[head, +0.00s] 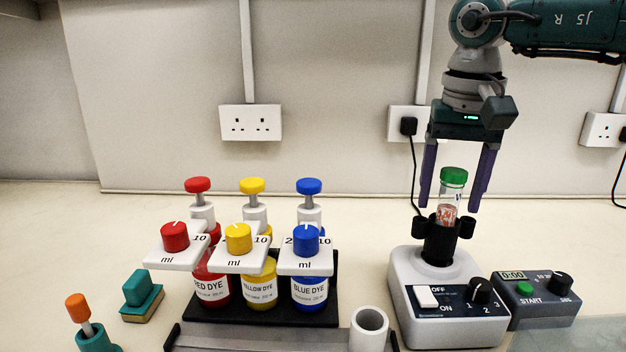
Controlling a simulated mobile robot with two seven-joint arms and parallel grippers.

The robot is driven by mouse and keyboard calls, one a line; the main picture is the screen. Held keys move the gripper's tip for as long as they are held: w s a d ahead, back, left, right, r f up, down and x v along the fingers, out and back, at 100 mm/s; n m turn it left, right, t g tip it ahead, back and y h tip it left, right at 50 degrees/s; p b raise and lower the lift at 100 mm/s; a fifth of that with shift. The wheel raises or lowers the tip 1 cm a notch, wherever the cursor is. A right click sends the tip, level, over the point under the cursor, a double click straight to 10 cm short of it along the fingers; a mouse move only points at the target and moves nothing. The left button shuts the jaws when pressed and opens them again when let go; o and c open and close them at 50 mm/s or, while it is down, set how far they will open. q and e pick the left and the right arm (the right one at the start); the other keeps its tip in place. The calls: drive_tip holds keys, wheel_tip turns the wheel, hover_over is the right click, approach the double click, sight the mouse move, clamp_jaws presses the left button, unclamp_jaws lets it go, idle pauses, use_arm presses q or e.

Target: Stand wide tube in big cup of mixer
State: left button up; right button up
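The wide tube (451,192) has a green cap, clear walls and reddish contents. It stands upright in the black big cup (441,241) on top of the white mixer (447,306). My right gripper (456,205) is open above the mixer, its two purple fingers on either side of the tube, with a visible gap at each side. The tube's lower end is hidden inside the cup. My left gripper is not in view.
Red, yellow and blue dye bottles with dispensers stand in a black rack (262,312) left of the mixer. A timer (540,298) sits right beside the mixer. A white hollow cylinder (369,329), a teal-handled sponge (141,294) and an orange-topped tool (83,315) are at the front.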

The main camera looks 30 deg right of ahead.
drive_tip(key=r, duration=0.8)
drive_tip(key=s+a+r, duration=0.1)
drive_tip(key=r, duration=0.3)
drive_tip(key=shift+r, duration=0.1)
drive_tip(key=shift+s, duration=0.1)
